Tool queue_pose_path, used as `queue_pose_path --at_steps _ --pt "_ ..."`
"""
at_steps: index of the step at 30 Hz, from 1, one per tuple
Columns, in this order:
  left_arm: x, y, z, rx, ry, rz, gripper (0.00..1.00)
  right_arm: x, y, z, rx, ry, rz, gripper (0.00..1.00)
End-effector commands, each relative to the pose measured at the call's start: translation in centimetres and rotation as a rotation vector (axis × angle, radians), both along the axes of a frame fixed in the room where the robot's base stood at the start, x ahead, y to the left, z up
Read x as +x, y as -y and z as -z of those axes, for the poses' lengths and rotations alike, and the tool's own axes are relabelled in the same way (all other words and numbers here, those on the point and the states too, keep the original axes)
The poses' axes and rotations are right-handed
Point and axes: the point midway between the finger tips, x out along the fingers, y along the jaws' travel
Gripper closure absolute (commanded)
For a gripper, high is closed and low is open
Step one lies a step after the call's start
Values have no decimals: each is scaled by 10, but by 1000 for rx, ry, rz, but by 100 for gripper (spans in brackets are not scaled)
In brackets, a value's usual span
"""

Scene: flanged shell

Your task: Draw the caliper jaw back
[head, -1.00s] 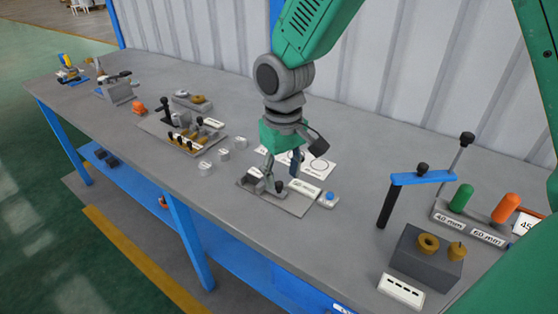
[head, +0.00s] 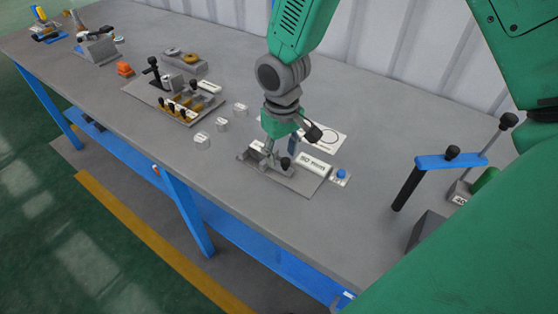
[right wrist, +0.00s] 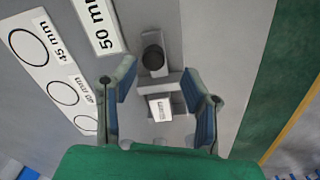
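The caliper stands on a grey base plate (head: 297,183) near the front edge of the bench. Its black knob (head: 285,162) shows beside my right gripper (head: 281,150). In the right wrist view, the black knob (right wrist: 152,58) is beyond the fingertips, with a grey crossbar (right wrist: 157,82) and a small white labelled block (right wrist: 160,107) below it. My right gripper (right wrist: 160,92) is open there, one finger on each side of the crossbar and block. I cannot tell whether either finger touches them. My left gripper is not in view.
A 50 mm label (head: 314,166) and a blue button (head: 341,173) are right of the caliper. A card with printed circles (head: 325,139) lies behind. Small white cylinders (head: 222,124) stand left. A blue-armed post (head: 450,159) stands right. Bare bench lies in front of that post.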

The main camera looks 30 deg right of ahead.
Motion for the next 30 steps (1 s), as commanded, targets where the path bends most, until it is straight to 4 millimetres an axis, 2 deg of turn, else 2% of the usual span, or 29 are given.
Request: queue_pose_path --at_steps 1,6,17,18,21,30 --pt "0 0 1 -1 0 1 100 -2 2 9 2 -4 3 60" --pt "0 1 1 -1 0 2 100 -1 -1 26 -1 -2 1 60" --pt "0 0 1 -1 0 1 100 0 -8 29 -9 0 0 60" --pt "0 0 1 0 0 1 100 0 -7 29 -8 0 1 67" --pt "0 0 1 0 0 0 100 0 -4 30 -3 0 1 100" --pt "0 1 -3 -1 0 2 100 -4 -3 30 -2 -4 0 100"
